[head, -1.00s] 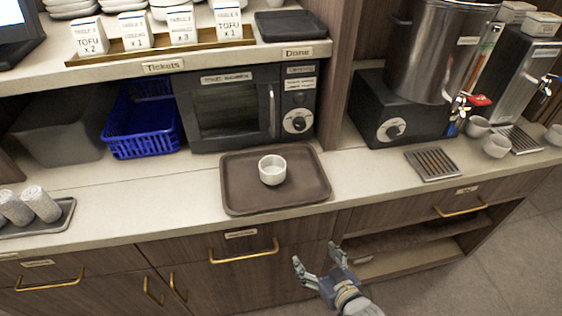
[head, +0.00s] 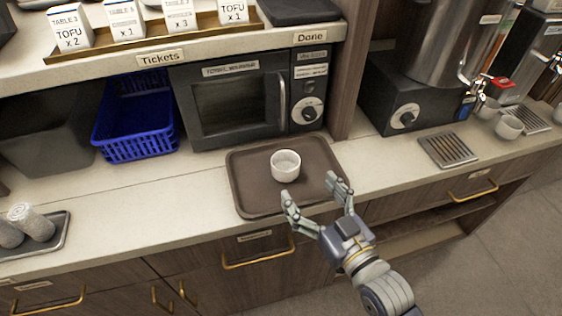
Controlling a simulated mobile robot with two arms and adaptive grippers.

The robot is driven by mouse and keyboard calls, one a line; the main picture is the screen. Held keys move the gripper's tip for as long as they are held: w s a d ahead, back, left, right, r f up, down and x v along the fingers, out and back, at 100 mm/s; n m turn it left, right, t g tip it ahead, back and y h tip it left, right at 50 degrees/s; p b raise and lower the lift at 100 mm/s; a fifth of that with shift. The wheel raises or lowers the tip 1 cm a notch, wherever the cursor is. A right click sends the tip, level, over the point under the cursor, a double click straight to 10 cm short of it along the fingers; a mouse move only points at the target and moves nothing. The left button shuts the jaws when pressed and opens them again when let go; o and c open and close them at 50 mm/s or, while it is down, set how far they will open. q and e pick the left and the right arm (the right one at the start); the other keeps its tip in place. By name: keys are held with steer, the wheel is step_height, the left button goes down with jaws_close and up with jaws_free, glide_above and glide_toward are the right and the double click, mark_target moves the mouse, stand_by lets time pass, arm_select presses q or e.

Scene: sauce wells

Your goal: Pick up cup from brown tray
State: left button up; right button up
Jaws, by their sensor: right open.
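A small white cup (head: 285,166) stands upright on the brown tray (head: 248,194), which lies on the counter in front of the microwave. The cup looks empty. My right gripper (head: 314,190) is open and empty, its fingers reaching over the front right part of the tray. The cup is just beyond the fingertips, apart from them as far as I can see. My left gripper is not in view.
A black microwave (head: 228,104) stands behind the tray, with a blue basket (head: 140,130) to its left. A drip grate (head: 446,150) and more cups (head: 508,127) are at the right. A grey tray with rolled towels (head: 30,224) is at the left.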

mark_target(279, 154)
steer(key=x, duration=0.4)
steer(key=shift+w+a+p, duration=0.2)
steer(key=shift+w+p, duration=0.15)
steer(key=shift+w+a+f, duration=0.15)
steer(key=shift+w+a, duration=0.2)
steer(key=shift+w, duration=0.3)
steer(key=shift+w+a, duration=0.2)
steer(key=shift+w, duration=0.1)
steer(key=x, duration=0.2)
steer(key=p+x, duration=0.1)
steer(key=x, duration=0.1)
steer(key=shift+f, duration=0.35)
steer(key=shift+w+a+f, duration=0.1)
steer(key=shift+w+a, duration=0.05)
steer(key=shift+w, duration=0.15)
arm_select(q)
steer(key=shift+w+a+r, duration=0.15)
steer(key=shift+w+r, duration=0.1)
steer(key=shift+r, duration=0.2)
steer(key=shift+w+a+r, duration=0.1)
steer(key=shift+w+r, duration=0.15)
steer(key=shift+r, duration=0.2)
arm_select(e)
steer(key=shift+c, duration=0.5)
steer(key=c, duration=1.1)
